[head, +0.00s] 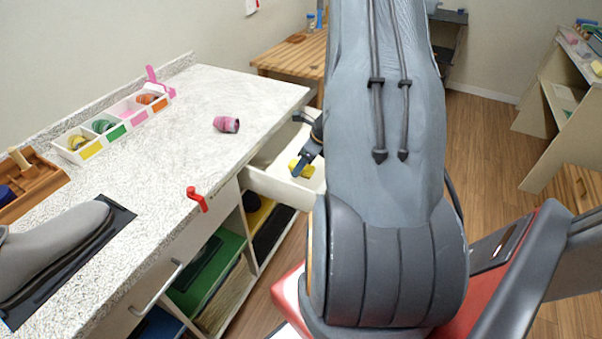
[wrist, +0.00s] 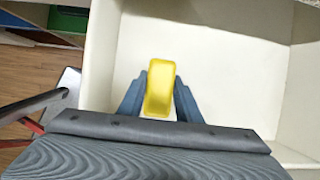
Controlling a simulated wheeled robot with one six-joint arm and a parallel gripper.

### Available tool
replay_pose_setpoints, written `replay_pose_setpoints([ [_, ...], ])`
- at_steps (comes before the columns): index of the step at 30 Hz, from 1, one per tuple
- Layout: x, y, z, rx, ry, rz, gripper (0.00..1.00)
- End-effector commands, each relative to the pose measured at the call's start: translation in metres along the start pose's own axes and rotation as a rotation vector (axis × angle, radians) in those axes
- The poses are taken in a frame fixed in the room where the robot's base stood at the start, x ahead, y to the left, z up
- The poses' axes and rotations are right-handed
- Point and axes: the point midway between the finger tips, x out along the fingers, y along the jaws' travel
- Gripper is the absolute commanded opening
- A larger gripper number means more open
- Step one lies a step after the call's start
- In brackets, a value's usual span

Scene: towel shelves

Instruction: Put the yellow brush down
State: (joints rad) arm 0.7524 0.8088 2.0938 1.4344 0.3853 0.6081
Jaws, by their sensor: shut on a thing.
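The yellow brush (wrist: 159,88) is between the fingers of my gripper (wrist: 160,95), which is shut on it, in the wrist view. Behind it in that view is the pale inside of an open drawer (wrist: 215,60). In the head view my gripper (head: 303,165) and the yellow brush (head: 296,169) show at the open white drawer (head: 275,187), left of my arm. Whether the brush touches the drawer floor I cannot tell. My arm covers the right part of the drawer in the head view.
The speckled counter (head: 170,125) holds a pink striped cup (head: 227,124), a divided white tray (head: 96,143) and a grey boot-like object (head: 55,240). A red clamp-like piece (head: 197,198) sits at its edge. Open shelves (head: 215,270) lie below. Bare wood floor (head: 490,135) is at right.

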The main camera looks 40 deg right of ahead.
Motion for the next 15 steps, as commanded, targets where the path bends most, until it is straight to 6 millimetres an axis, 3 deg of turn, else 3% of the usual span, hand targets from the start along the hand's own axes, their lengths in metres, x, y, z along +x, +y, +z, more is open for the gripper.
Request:
replay_pose_setpoints([
  [6, 0.025, 0.001, -0.012, 0.003, 0.002, 0.002, 0.00],
  [15, 0.030, 0.000, -0.013, 0.001, 0.001, 0.000, 0.00],
])
